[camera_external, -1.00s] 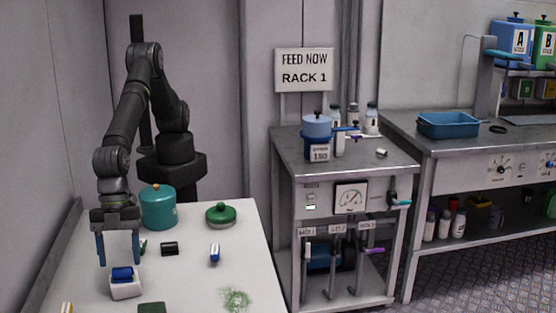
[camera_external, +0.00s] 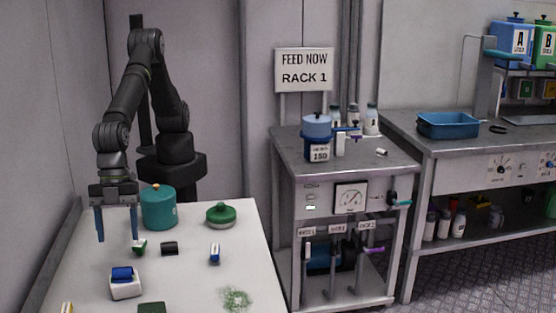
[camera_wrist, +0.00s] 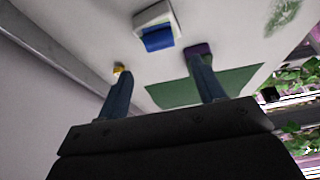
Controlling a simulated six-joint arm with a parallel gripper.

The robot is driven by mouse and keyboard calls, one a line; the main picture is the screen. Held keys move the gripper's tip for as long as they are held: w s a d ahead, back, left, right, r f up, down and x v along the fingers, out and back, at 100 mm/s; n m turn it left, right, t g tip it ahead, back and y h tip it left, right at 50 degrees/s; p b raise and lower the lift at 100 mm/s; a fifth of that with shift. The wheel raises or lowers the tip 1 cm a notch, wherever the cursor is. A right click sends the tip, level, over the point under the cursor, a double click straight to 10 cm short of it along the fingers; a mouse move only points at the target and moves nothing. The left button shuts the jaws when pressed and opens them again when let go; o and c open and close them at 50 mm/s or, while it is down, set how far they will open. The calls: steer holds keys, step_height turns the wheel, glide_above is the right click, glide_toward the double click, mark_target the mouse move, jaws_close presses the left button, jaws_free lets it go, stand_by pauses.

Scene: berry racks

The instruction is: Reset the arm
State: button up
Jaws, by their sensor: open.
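My gripper (camera_external: 117,238) is open and empty, its two blue fingers pointing down above the left part of the white table (camera_external: 190,285). The fingers also show in the wrist view (camera_wrist: 160,85), spread well apart. A white block holding a blue piece (camera_external: 125,290) sits on the table below and in front of the fingers, apart from them. The same white block (camera_wrist: 155,14) shows beyond the fingers in the wrist view.
A small green-and-white item (camera_external: 139,247), a black cylinder (camera_external: 169,248) and a blue-and-white piece (camera_external: 214,253) lie nearby. A dark green mat (camera_wrist: 205,84) lies on the table. A metal rack cart (camera_external: 345,170) stands right.

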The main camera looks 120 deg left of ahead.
steer(key=x, duration=0.8)
steer(key=shift+f, duration=0.3)
steer(key=r, duration=0.5)
steer(key=shift+s+d+r, duration=0.1)
steer(key=shift+s, duration=0.3)
steer(key=s+r, duration=0.6)
steer(key=s, duration=0.5)
steer(key=a+f+m, duration=0.2)
steer(key=a+f, duration=0.2)
steer(key=a, duration=0.4)
steer(key=shift+g, duration=0.3)
steer(key=w+a+f, duration=0.1)
steer(key=w+f, duration=0.1)
steer(key=w, duration=0.2)
steer(key=w+a+f, duration=0.1)
steer(key=w+f, duration=0.2)
steer(key=w, duration=0.1)
steer(key=w+a+f, duration=0.1)
steer(key=w+f, duration=0.2)
steer(key=w, duration=0.1)
steer(key=shift+a, duration=0.1)
steer(key=shift+f, duration=0.8)
